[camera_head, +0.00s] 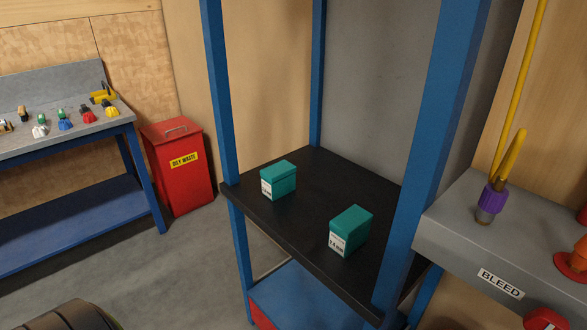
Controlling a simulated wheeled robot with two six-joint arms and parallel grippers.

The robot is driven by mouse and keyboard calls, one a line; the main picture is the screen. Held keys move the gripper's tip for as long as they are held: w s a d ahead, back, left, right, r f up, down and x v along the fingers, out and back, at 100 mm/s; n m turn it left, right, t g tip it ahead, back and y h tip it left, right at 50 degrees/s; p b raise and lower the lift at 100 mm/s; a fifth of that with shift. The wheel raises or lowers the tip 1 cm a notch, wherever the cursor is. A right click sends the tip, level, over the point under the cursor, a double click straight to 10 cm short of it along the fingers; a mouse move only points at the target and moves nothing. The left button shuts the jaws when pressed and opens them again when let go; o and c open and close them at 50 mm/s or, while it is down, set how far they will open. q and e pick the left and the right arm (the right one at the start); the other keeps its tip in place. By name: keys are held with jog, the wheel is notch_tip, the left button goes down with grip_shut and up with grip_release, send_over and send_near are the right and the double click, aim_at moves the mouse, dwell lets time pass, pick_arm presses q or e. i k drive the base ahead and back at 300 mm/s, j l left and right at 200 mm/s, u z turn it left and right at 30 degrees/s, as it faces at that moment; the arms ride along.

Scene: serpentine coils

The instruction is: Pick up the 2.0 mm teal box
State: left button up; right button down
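Two teal boxes with white labels sit upright and apart on a black shelf (300,222) in a blue-framed rack. The left teal box (282,181) stands farther back, near the shelf's left edge. The right teal box (354,230) stands closer, toward the front right. The labels are small. The right one ends in "mm" and its number may be 2.0, but I cannot read it surely. The left label's number is not readable. Neither of my grippers is in view.
Blue rack posts (437,150) flank the shelf. A grey ledge (450,240) marked "BLEED" is at right, with a purple-collared yellow-handled tool (492,200). A red oily-waste bin (182,185) and a workbench (70,140) stand left. Shelf space between and behind the boxes is clear.

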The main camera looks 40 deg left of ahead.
aim_at(278, 180)
jog(key=u, duration=1.2)
jog(key=i+j+z, duration=0.1)
jog(key=j, duration=0.25)
jog(key=i+j+z, duration=0.1)
jog(key=j, duration=0.2)
jog(key=i+j, duration=0.15)
jog(key=j, duration=0.2)
jog(key=i+j+z, duration=0.15)
jog(key=j, duration=0.2)
